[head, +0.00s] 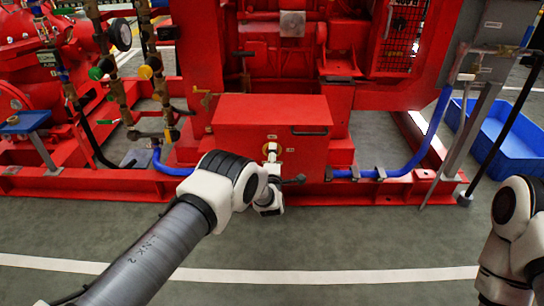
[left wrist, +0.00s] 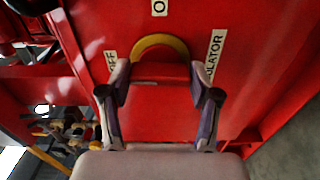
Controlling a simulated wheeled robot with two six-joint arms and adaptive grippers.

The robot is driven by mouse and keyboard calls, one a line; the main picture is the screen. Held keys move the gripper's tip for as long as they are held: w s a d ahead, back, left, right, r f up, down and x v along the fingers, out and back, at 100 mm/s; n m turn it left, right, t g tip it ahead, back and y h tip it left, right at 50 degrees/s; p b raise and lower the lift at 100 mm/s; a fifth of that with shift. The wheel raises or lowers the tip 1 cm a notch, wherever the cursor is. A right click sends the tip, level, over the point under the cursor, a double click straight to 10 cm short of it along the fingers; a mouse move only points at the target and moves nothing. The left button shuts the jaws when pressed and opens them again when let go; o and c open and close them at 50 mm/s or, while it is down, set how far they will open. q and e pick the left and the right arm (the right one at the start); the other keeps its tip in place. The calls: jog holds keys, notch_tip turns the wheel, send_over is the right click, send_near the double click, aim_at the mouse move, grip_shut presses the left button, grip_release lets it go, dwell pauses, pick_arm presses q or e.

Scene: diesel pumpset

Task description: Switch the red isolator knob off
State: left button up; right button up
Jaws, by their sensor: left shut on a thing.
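The red isolator knob (left wrist: 160,72) sits on the front of a red box, within a yellow ring (left wrist: 161,46). In the left wrist view my left gripper (left wrist: 161,84) has one finger on each side of the knob and is shut on it. An "OFF" label (left wrist: 110,61) is at the left of the ring, a partly cut-off label starting with "O" (left wrist: 159,8) is above it, and an isolator label (left wrist: 215,55) is at the right. In the head view the left gripper (head: 271,153) reaches the box front and hides most of the knob. My right gripper is out of view.
The red box (head: 240,112) stands before the red engine (head: 282,45). Blue hoses (head: 408,164) run low at both sides, above the red base frame (head: 80,183). Brass valves and pipes (head: 122,95) stand at the left. A blue crate (head: 500,135) is at the right. The floor in front is clear.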

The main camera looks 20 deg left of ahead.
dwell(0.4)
pick_arm(q)
jog(key=o, duration=1.1)
jog(key=shift+o, duration=0.2)
jog(key=v, duration=1.2)
